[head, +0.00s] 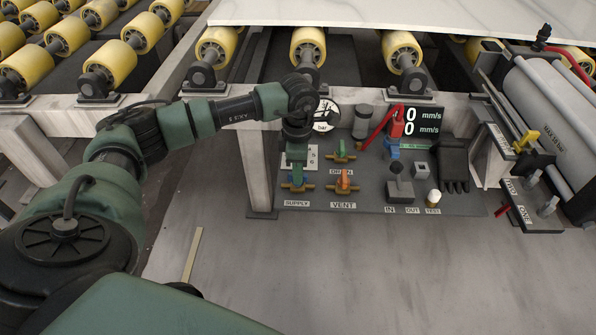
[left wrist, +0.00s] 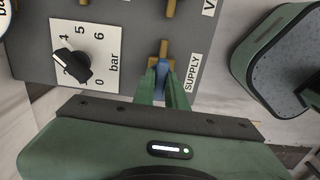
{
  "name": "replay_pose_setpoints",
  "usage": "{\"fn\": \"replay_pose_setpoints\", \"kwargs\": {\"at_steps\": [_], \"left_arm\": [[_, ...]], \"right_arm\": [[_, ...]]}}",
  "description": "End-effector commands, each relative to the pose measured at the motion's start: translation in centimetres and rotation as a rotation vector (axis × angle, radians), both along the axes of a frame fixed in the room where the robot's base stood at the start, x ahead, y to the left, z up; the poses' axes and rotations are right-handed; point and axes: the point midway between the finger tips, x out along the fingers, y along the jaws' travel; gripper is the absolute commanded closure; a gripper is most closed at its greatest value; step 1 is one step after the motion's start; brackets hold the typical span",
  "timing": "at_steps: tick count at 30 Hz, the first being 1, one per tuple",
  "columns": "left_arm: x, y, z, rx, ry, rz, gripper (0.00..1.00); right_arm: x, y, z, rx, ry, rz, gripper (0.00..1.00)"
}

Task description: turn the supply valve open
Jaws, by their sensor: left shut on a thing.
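The supply valve is a small brass valve with a blue handle (head: 297,184), above the SUPPLY label (head: 297,203) on the grey panel. My left gripper (head: 297,172) reaches down to it from above. In the left wrist view, the green fingers (left wrist: 165,88) are shut on the blue handle (left wrist: 162,68), beside the SUPPLY label (left wrist: 192,73). The fingers hide much of the handle, so I cannot tell its exact angle to the brass pipe (left wrist: 165,47). My right gripper is not in view.
The orange-handled vent valve (head: 344,181) stands close to the right. The green-handled drain valve (head: 341,151) is behind it. A pressure regulator knob (left wrist: 72,66) lies beside the supply valve. The stone slab (head: 420,20) rests on yellow rollers (head: 308,46) behind the panel.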

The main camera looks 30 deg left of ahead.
Motion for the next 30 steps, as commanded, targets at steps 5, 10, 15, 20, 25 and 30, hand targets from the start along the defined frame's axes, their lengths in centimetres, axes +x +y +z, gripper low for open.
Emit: {"fn": "replay_pose_setpoints", "kwargs": {"at_steps": [5, 10, 15, 20, 25, 30], "left_arm": [[0.0, 0.1, 0.1, 0.0, -0.002, -0.01, 1.0], [0.0, 0.1, 0.1, 0.0, -0.002, -0.01, 1.0], [0.0, 0.1, 0.1, 0.001, -0.002, -0.01, 0.68], [0.0, 0.0, 0.1, 0.001, -0.001, -0.009, 0.65], [0.0, 0.0, 0.1, 0.001, -0.001, -0.009, 0.65], [0.1, 0.0, 2.0, -0.001, -0.003, -0.008, 0.65]], "right_arm": [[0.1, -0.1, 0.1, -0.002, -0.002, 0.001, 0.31], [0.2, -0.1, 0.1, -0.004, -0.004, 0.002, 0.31], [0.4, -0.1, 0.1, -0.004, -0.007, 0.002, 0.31], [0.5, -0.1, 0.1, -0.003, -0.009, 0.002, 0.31], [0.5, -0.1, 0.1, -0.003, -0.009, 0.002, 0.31], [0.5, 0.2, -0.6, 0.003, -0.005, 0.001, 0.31]]}}
